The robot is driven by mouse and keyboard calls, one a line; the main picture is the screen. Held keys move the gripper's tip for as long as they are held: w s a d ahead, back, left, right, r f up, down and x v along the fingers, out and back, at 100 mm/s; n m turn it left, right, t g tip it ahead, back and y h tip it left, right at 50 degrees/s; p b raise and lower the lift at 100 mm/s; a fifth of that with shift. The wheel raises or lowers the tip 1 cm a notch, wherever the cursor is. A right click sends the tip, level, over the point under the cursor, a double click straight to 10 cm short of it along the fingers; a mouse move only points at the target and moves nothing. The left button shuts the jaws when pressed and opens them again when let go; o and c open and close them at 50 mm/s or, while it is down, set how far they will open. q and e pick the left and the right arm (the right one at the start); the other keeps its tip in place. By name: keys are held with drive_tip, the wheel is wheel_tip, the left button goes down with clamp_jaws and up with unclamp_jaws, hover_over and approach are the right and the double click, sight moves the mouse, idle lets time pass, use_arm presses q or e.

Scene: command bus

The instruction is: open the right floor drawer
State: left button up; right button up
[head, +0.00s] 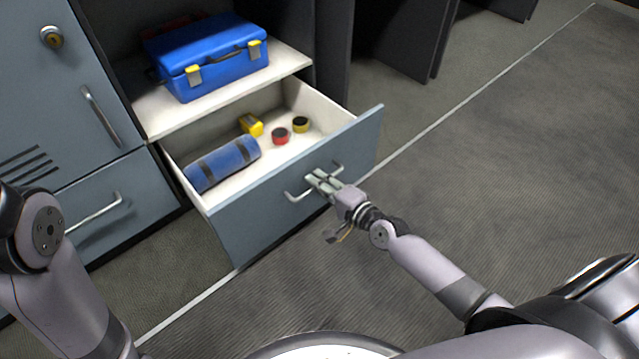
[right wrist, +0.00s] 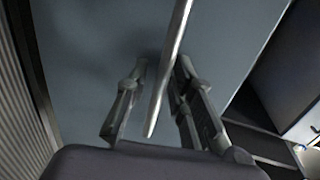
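The right floor drawer (head: 300,205) has a blue-grey front and stands pulled well out of the cabinet, its inside showing. Its metal bar handle (head: 297,197) is on the front and also crosses the right wrist view (right wrist: 172,70). My right gripper (head: 318,182) is at the middle of this handle. In the right wrist view its two fingers (right wrist: 160,85) stand apart on either side of the bar, with a visible gap on the left side. My left arm shows at the left edge, but its gripper is out of view.
In the drawer lie a blue roll (head: 222,164), a yellow item (head: 251,125), a red roll (head: 280,136) and a yellow-and-black roll (head: 301,124). A blue case (head: 215,62) sits on the shelf above. A closed drawer (head: 110,222) is at left. Carpet (head: 500,170) at right is clear.

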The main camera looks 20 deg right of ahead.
drive_tip(key=shift+o, duration=0.6)
drive_tip(key=v, duration=1.2)
